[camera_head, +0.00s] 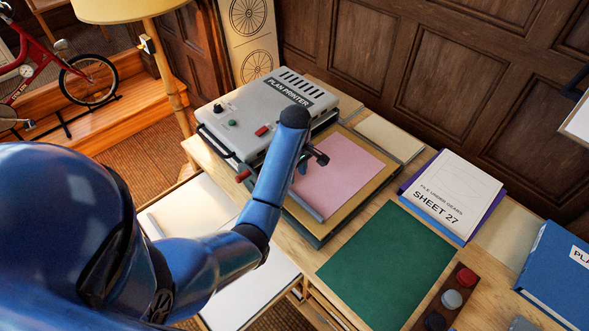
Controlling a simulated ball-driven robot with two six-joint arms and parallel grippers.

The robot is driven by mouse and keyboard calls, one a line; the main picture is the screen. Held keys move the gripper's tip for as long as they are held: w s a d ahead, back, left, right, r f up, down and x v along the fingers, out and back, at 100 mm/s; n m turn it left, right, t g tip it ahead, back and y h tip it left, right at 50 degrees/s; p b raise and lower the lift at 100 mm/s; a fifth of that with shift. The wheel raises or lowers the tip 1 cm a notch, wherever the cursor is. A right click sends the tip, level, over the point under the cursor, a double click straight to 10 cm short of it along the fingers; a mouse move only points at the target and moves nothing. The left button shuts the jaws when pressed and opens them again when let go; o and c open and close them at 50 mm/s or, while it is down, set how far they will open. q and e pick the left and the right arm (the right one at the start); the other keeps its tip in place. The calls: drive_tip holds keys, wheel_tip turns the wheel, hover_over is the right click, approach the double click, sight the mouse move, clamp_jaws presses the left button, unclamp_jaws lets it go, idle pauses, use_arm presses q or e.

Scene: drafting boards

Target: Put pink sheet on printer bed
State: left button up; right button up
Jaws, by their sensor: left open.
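The pink sheet (345,175) lies flat on the tan printer bed (352,205), in front of the grey plan printer (262,118). The bed's border shows along the sheet's right and near sides. My left gripper (313,162) is open above the left part of the sheet. My blue forearm hides the sheet's left edge and part of the bed. I cannot tell whether the fingertips touch the sheet. My right gripper is not in view.
A green mat (388,256) lies right of the bed. A lamp (125,8) stands behind left.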

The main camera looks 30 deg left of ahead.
use_arm(q)
drive_tip(key=s+f+m+t, duration=0.1)
drive_tip(key=f, duration=0.1)
drive_tip(key=s+d+f+m+t, duration=0.1)
drive_tip(key=f, duration=0.2)
drive_tip(key=s+d+f+m+t, duration=0.1)
drive_tip(key=f+t, duration=0.1)
drive_tip(key=f, duration=0.1)
drive_tip(key=shift+s+f, duration=0.1)
drive_tip(key=shift+s, duration=0.25)
drive_tip(key=s+f+m+t, duration=0.1)
drive_tip(key=s+d+f+m+t, duration=0.1)
drive_tip(key=s, duration=0.1)
drive_tip(key=s+t, duration=0.1)
drive_tip(key=s+m, duration=0.1)
drive_tip(key=s+m+t, duration=0.1)
drive_tip(key=s, duration=0.1)
drive_tip(key=shift+d+r+t+y, duration=0.15)
drive_tip(key=shift+d+t+y, duration=0.15)
drive_tip(key=shift+d, duration=0.1)
drive_tip(key=s+d+r+m+t, duration=0.2)
drive_tip(key=s+r+m+t, duration=0.5)
drive_tip(key=s+r, duration=1.1)
drive_tip(key=shift+s+d+t, duration=0.2)
drive_tip(key=shift+d+t, duration=0.05)
drive_tip(key=shift+t, duration=0.85)
